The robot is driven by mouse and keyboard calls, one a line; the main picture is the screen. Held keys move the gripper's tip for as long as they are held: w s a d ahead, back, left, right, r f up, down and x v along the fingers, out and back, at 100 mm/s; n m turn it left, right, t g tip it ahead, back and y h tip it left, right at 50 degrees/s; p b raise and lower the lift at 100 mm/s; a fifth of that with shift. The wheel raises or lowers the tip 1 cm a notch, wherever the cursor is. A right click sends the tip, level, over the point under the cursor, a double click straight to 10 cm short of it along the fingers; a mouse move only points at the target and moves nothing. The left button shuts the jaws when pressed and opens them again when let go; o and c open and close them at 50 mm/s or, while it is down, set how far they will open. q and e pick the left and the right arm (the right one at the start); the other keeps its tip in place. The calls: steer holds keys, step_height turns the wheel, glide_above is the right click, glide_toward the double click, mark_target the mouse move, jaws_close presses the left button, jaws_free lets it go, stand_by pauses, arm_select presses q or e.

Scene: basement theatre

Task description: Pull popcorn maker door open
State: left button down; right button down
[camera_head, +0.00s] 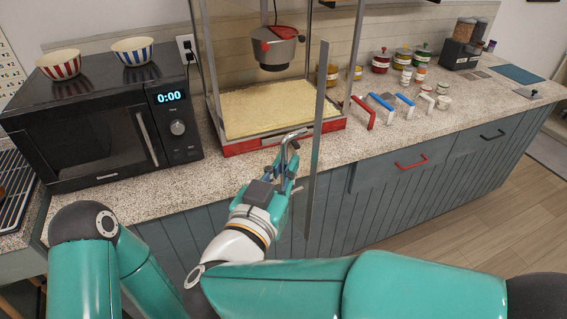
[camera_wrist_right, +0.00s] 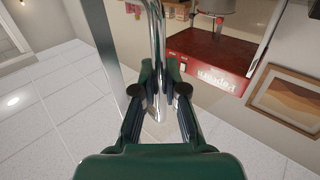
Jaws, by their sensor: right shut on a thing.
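The popcorn maker is a glass cabinet with a red base (camera_head: 240,146) on the counter, holding popcorn and a grey kettle (camera_head: 278,52). The grey edge of its door (camera_head: 316,150) stands out in front of the cabinet, past the counter edge, so the door is partly open. My right gripper (camera_head: 284,168) is shut on the curved metal door handle (camera_head: 292,136). In the right wrist view the shiny handle (camera_wrist_right: 156,45) runs between the fingers of the gripper (camera_wrist_right: 161,95); the red popcorn sign (camera_wrist_right: 210,55) is behind. My left gripper is out of view.
A black microwave (camera_head: 100,125) with two striped bowls (camera_head: 132,50) stands left of the cabinet. Coloured-handled scoops (camera_head: 381,103), jars (camera_head: 380,62) and a dispenser (camera_head: 462,45) are on the right.

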steer(key=shift+d, duration=0.15)
steer(key=c, duration=1.2)
jaws_free()
steer(key=shift+s, duration=0.15)
steer(key=v, duration=0.7)
steer(key=shift+s, duration=0.1)
